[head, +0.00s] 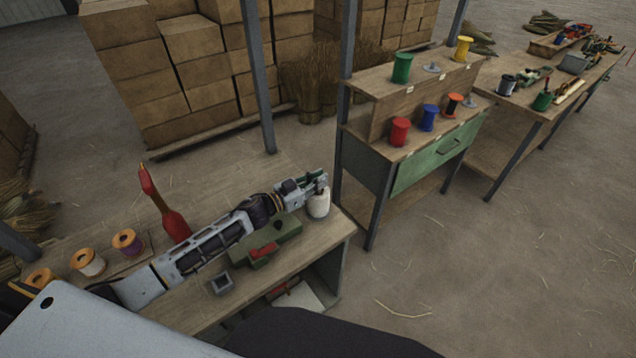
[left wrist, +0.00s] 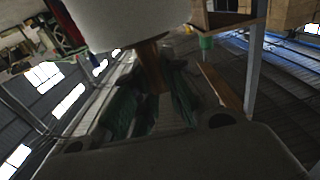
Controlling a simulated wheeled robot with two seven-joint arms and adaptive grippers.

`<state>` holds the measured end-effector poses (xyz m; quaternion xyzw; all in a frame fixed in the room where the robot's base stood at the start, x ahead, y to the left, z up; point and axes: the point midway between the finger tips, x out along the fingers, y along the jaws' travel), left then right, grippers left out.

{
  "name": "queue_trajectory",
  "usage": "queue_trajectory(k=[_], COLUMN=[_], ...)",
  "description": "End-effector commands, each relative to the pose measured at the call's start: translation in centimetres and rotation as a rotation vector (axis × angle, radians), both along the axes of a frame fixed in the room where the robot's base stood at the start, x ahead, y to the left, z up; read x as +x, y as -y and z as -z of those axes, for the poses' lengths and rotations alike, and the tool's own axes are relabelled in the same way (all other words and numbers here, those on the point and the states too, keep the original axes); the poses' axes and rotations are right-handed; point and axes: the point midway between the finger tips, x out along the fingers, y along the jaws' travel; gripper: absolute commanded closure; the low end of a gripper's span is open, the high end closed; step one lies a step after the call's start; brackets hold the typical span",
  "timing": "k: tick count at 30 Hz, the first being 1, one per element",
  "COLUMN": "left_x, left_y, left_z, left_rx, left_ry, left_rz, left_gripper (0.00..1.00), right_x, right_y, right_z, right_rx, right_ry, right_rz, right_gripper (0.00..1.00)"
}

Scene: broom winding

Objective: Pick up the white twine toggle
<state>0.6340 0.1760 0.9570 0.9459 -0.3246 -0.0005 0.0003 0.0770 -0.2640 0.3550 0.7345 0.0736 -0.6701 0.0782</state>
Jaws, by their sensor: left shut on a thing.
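The white twine toggle (head: 318,204) is a white wound bundle at the right end of the near workbench (head: 330,236). In the left wrist view its white body (left wrist: 130,20) fills the upper left, with a brown wooden stem (left wrist: 152,68) running down between the fingers. My left gripper (head: 314,183) is just above the white body in the head view. It is shut on the stem, and its green-tinted fingers (left wrist: 150,105) show in the left wrist view. I cannot tell whether the toggle touches the bench. My right gripper is not in view.
A green block-like fixture with a red lever (head: 263,250) and a small grey square holder (head: 222,284) are on the bench below my left arm. A shelf (head: 372,130) with coloured spools stands right.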

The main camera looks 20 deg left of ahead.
Motion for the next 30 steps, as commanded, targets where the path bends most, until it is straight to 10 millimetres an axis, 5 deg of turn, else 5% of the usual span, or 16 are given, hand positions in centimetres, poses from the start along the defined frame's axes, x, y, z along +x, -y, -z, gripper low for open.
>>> queue_trajectory(k=[18, 30], left_x=[0.0, 0.0], left_y=[0.0, 0.0], left_z=[-7.4, -9.0], left_rx=[0.003, 0.001], left_ry=[0.003, 0.001], left_rz=[0.001, 0.001], left_gripper=[1.0, 1.0], right_x=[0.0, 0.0], right_y=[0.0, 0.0], right_z=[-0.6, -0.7], right_rx=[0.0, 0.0], right_ry=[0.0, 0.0], right_rz=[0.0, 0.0], right_gripper=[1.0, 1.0])
